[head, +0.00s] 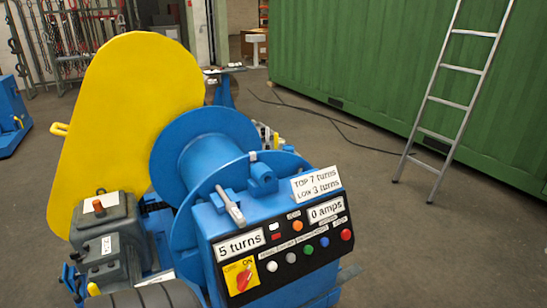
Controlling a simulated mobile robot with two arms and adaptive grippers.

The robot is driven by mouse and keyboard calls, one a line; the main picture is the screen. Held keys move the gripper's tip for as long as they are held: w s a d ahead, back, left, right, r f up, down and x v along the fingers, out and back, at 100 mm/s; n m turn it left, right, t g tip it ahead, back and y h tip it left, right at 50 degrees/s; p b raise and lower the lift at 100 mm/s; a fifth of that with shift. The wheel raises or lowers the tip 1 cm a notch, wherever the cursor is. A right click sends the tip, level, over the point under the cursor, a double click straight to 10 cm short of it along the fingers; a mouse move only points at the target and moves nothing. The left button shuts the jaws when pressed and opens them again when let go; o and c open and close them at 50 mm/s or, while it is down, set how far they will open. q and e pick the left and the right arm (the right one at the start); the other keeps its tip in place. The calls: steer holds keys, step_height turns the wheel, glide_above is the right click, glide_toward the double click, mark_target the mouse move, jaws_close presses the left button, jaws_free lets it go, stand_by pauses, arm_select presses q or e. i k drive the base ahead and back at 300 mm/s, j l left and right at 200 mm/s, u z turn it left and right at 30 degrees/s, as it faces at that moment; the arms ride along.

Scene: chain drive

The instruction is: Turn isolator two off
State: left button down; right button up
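A yellow plate with a red rotary switch (242,278) is at the lower left of the black control panel (283,262) on the blue winch. "ON" is readable above its red knob, which looks roughly upright and slightly tilted. I cannot read an isolator number on it. A grey box (103,258) on the left of the machine has a small yellow and red detail on its side, too small to make out. Neither of my grippers is in view.
The panel has several coloured buttons and a "5 turns" sign (240,244). A silver lever (231,207) stands above it. A tall yellow guard (125,115) rises behind the grey boxes. A ladder (456,100) leans on the green container (360,60). Floor right of the winch is clear.

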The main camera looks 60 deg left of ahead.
mark_target(243, 278)
steer(key=k+j+u, duration=0.1)
steer(key=u, duration=1.75)
